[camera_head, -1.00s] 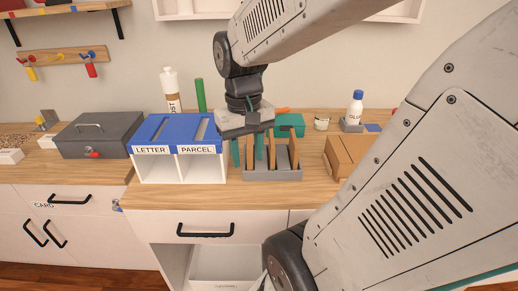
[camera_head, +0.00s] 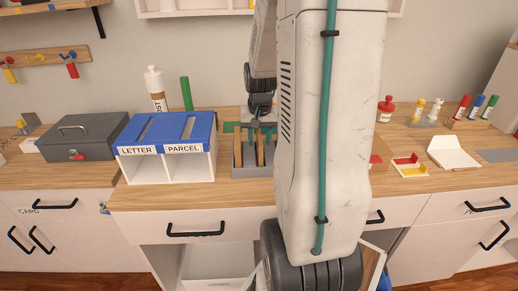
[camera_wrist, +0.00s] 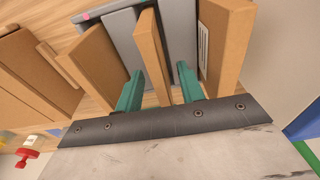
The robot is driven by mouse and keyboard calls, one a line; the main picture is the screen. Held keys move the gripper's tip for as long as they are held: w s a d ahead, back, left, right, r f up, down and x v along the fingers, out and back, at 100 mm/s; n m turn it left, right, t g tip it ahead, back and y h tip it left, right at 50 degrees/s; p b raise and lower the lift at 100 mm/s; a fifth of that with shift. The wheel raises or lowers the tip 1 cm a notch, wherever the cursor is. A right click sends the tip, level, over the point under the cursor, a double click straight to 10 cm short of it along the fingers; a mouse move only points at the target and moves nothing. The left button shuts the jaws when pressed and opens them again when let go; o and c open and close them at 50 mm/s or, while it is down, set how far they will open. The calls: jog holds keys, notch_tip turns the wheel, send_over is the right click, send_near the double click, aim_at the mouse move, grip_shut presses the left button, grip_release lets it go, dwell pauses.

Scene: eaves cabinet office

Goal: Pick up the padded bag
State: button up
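A grey rack (camera_head: 252,172) on the wooden counter holds several upright brown padded-looking pieces between grey dividers. I cannot tell for sure which is the padded bag. In the wrist view, a slim brown piece (camera_wrist: 153,50) stands in the middle, with a thicker brown one (camera_wrist: 226,40) to its right, bearing a white label, and another (camera_wrist: 95,62) to its left. My gripper (camera_wrist: 160,70) has its two teal fingers on either side of the middle piece, with a gap visible at the right finger. In the head view, my gripper (camera_head: 262,132) is over the rack, partly hidden by my arm.
A blue-topped sorter labelled LETTER and PARCEL (camera_head: 167,150) stands just left of the rack. A grey cash box (camera_head: 78,138) is further left. A tan carton (camera_wrist: 32,75) lies beside the rack. Small trays (camera_head: 408,166) and several bottles stand at the right.

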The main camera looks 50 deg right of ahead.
notch_tip(320, 180, down, 2)
jog(key=shift+w+d+f, duration=0.1)
jog(key=shift+f, duration=0.05)
grip_shut()
dwell(0.3)
